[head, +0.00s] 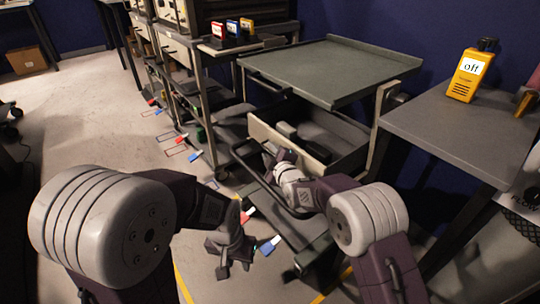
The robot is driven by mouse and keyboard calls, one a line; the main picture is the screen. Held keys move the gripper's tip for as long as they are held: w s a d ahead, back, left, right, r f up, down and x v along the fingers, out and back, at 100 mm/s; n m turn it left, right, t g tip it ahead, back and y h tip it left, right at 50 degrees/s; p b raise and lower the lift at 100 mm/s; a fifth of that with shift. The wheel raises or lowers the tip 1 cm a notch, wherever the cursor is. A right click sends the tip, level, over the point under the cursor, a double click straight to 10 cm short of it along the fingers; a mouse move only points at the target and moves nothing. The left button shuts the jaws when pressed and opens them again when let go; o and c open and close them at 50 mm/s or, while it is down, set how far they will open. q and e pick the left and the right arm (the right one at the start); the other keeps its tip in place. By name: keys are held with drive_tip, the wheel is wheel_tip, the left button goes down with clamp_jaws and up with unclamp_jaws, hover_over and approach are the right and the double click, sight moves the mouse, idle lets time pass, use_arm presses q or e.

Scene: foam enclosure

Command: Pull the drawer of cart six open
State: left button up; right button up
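A cart with a grey-green top (335,70) stands right of centre; no number on it is readable. Its drawer (290,137), with a pale front panel, stands out from under the top, and its inside shows. A dark bar (262,183) runs along the near side, below the drawer front. My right gripper (272,156) is at the drawer front, close to this bar; its fingers are too small and dark to tell whether they are shut on anything. My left gripper (235,265) hangs low in front of the cart, its fingers apart and empty.
Another cart (200,95) with red, blue and yellow items stands behind at left. The floor (90,110) at left is clear.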

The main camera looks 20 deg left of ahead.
clamp_jaws()
idle(1.4)
